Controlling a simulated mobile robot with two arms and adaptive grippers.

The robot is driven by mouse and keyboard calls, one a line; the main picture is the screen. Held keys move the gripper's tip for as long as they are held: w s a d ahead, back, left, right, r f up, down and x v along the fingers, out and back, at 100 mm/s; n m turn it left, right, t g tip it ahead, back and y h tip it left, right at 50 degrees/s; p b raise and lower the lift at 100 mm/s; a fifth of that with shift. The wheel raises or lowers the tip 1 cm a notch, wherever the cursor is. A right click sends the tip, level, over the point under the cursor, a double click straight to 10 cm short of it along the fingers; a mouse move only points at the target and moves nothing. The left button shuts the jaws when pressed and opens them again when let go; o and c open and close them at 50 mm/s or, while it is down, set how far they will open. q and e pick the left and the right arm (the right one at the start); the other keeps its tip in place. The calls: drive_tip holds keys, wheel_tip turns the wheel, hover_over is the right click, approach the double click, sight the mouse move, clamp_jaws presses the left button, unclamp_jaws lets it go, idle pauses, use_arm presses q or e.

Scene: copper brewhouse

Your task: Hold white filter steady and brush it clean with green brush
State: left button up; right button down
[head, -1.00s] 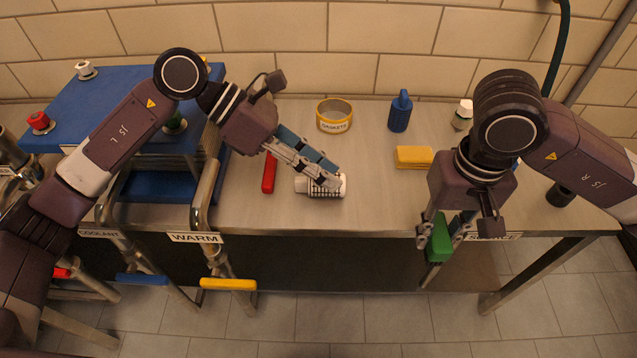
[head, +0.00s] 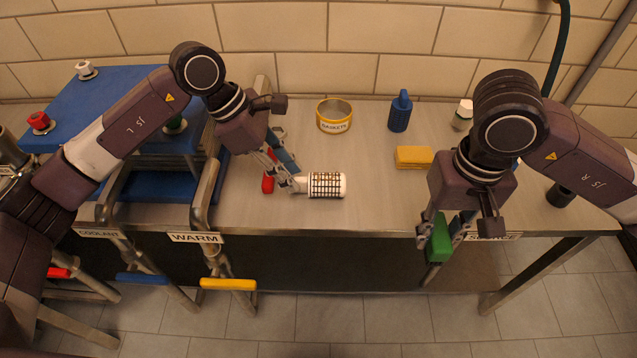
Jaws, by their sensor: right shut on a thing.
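The white filter (head: 328,185), a cylinder with a dark grid pattern, lies on its side on the table near the front edge. My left gripper (head: 293,182) is at its left end, with its fingertips at or very near the plain white end piece. Whether the fingers are closed on it is not clear. My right gripper (head: 441,240) is shut on the green brush (head: 440,244) and holds it in front of the table's front edge, right of the filter and well apart from it. The brush's lower end points down.
A yellow gaskets tin (head: 334,117), a blue bottle (head: 400,112), a yellow sponge (head: 414,157) and a white-capped bottle (head: 463,115) stand behind. Pipes with a WARM sign (head: 195,238) border the left. Table between filter and sponge is clear.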

use_arm(q)
drive_tip(key=shift+x, duration=1.15)
clamp_jaws()
drive_tip(key=shift+c, duration=2.4)
unclamp_jaws()
clamp_jaws()
use_arm(e)
drive_tip(key=shift+w, duration=0.1)
